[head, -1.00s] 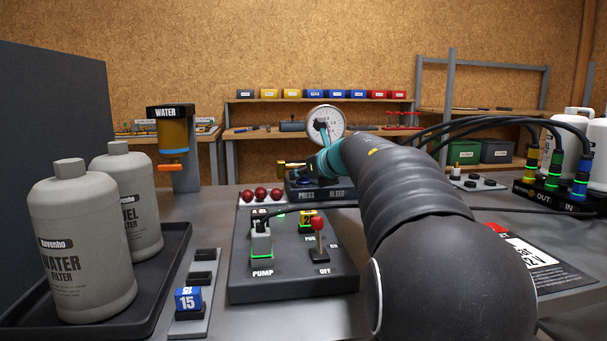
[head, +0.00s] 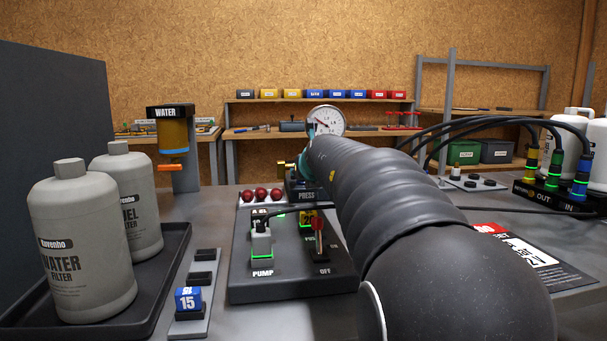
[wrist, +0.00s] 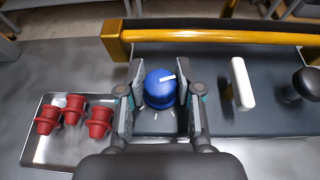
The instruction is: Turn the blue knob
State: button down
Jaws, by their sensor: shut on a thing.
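The blue knob (wrist: 160,88) is in the middle of the wrist view, on a dark panel, with a white pointer line on its top. The white line points up and to the right, and white marks show on the panel below the knob. My gripper (wrist: 160,92) has one finger on each side of the knob and is shut on it. The press and bleed station (head: 304,190) with a round gauge (head: 326,121) shows beyond my arm there.
A tray of red plugs (wrist: 82,145) lies left of the knob. A yellow bar (wrist: 220,36) runs behind it, and a white lever (wrist: 242,84) and black knob (wrist: 306,84) stand to the right. The pump box (head: 290,285) with a red-tipped switch (head: 318,226) is in front.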

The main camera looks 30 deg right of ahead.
jog(key=shift+f, duration=0.25)
jog(key=c, duration=0.8)
grip_release()
jog(key=shift+o, duration=0.2)
jog(key=shift+r, duration=0.15)
jog(key=shift+s+r, duration=0.15)
jog(key=shift+s, duration=0.05)
jog(key=v, duration=1.1)
jog(key=shift+s+a, duration=0.15)
jog(key=shift+s, duration=0.1)
